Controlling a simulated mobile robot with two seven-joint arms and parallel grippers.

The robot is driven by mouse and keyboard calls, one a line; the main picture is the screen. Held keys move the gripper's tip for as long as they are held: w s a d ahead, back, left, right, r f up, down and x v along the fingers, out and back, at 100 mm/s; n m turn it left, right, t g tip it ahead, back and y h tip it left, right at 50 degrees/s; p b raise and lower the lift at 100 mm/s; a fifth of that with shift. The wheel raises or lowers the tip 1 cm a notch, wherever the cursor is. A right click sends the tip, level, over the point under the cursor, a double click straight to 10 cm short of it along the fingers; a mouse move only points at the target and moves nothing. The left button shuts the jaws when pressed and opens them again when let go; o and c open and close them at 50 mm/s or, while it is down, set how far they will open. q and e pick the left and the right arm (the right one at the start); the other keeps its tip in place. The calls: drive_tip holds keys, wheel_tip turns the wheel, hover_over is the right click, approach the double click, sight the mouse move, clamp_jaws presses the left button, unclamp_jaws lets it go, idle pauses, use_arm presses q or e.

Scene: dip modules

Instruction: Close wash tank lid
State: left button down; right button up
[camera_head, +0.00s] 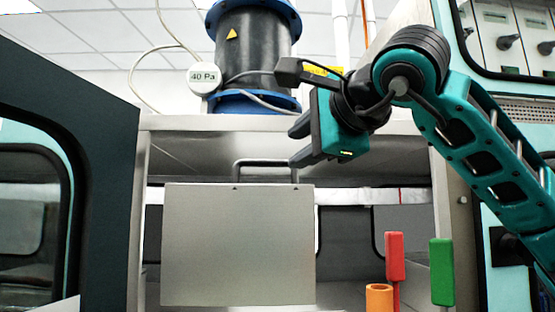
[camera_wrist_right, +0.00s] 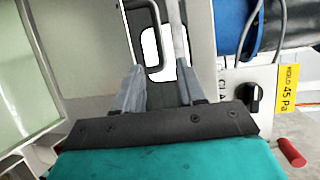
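The wash tank lid (camera_head: 238,245) is a flat grey panel standing upright in the opening below the shelf in the head view. A dark bar handle (camera_head: 265,163) is on its top edge, and a dark handle loop also shows ahead of the fingers in the right wrist view (camera_wrist_right: 155,62). My right gripper (camera_head: 300,142) is open and empty, at the right end of the handle; its two fingers (camera_wrist_right: 158,78) are apart in the wrist view. I cannot tell whether a finger touches the handle. The tank itself is not clearly seen. My left gripper is not in view.
Red (camera_head: 394,257), green (camera_head: 441,270) and orange (camera_head: 379,298) pieces stand at the lower right. A metal post (camera_head: 455,215) stands right of the opening.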

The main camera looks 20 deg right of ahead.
sight(277, 163)
drive_tip(key=p+x, duration=0.1)
drive_tip(key=x, duration=0.7)
clamp_jaws()
idle(0.5)
